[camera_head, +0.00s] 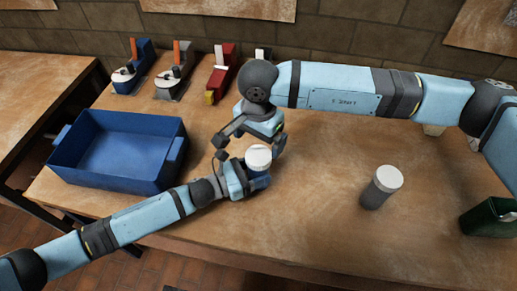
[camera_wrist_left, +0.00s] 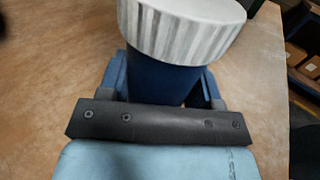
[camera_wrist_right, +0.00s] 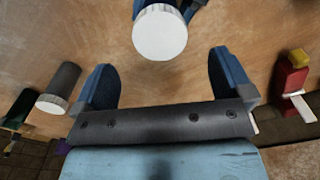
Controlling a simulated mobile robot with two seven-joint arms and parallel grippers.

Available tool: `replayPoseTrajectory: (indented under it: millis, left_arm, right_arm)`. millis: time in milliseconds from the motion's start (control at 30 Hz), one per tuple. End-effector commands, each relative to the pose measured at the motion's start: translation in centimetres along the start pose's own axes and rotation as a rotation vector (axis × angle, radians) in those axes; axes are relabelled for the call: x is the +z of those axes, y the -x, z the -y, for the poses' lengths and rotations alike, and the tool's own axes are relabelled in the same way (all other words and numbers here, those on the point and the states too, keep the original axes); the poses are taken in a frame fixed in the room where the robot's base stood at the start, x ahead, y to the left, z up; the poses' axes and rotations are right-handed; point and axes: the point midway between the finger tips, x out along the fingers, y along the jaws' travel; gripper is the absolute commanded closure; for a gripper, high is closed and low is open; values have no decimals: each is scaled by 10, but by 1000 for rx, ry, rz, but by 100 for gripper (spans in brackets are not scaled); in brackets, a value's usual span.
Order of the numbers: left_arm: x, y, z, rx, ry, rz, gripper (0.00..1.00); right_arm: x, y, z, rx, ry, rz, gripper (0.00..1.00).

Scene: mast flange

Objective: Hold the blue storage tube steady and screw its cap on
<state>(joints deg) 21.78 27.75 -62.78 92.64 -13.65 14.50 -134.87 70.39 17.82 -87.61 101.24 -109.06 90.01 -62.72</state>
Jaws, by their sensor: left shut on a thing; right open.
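The blue storage tube (camera_head: 259,182) stands upright on the wooden table with a white ribbed cap (camera_head: 258,155) on its top. The frames do not show how tightly the cap sits. My left gripper (camera_wrist_left: 163,88) is shut around the tube body (camera_wrist_left: 160,72), below the cap (camera_wrist_left: 183,28). My right gripper (camera_head: 250,150) is open, pointing down near the cap, one finger to each side in the head view. In the right wrist view the cap (camera_wrist_right: 160,35) lies beyond the gap between the open fingers (camera_wrist_right: 160,62), not touched by them.
A grey tube (camera_head: 374,197) with a white cap stands to the right. A blue bin (camera_head: 115,178) is at the left. Several small devices, one of them red (camera_head: 220,78), line the back. A dark green box (camera_head: 488,218) is at the right edge. The front middle table is clear.

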Motion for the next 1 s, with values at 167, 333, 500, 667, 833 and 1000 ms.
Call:
replayPoseTrajectory:
  millis: [167, 333, 500, 667, 833, 1000]
  left_arm:
    - [0, 0, 0, 0, 0, 0, 100]
    - [0, 0, 0, 0, 0, 0, 100]
    - [0, 0, 0, 0, 0, 0, 100]
    - [0, 0, 0, 0, 0, 0, 100]
    - [0, 0, 0, 0, 0, 0, 12]
    - [0, 0, 0, 0, 0, 0, 12]
  right_arm:
    - [0, 36, 0, -2, 1, -2, 2]
    - [0, 54, 0, -1, 1, -1, 2]
    - [0, 59, 0, 1, 0, 1, 2]
    - [0, 59, 0, 1, 1, 1, 2]
    - [0, 59, 0, 0, 1, 1, 2]
    - [0, 59, 0, 0, 1, 1, 2]
